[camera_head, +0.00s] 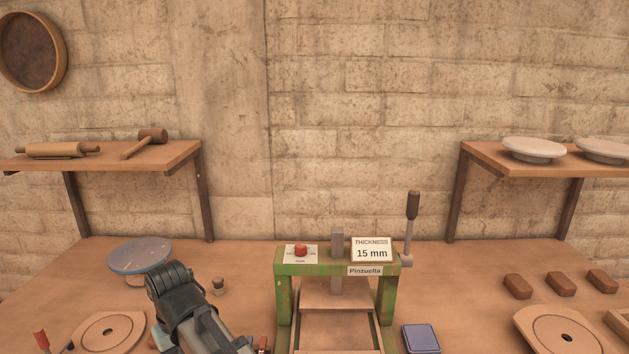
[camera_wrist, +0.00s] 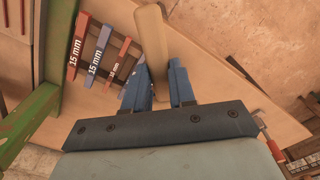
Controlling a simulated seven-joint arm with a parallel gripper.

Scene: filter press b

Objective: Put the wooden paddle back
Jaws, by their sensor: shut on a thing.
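The wooden paddle (camera_wrist: 152,45) is a pale, flat piece with a rounded end, seen in the wrist view. My gripper (camera_wrist: 159,80) is shut on it, with one blue finger on each side. The paddle points away from the gripper over the wooden table (camera_wrist: 210,75). Its lower part is hidden between the fingers and the gripper body. In the head view my arm rises at the lower left, and neither the gripper nor the paddle can be made out there.
The green press (camera_head: 283,290) stands at the middle front; its frame also shows in the wrist view (camera_wrist: 32,122). Coloured bars marked 15 mm (camera_wrist: 77,52) lie beside the paddle. A round turntable (camera_head: 140,255), dark blocks (camera_head: 517,286) and a blue pad (camera_head: 421,339) are on the table.

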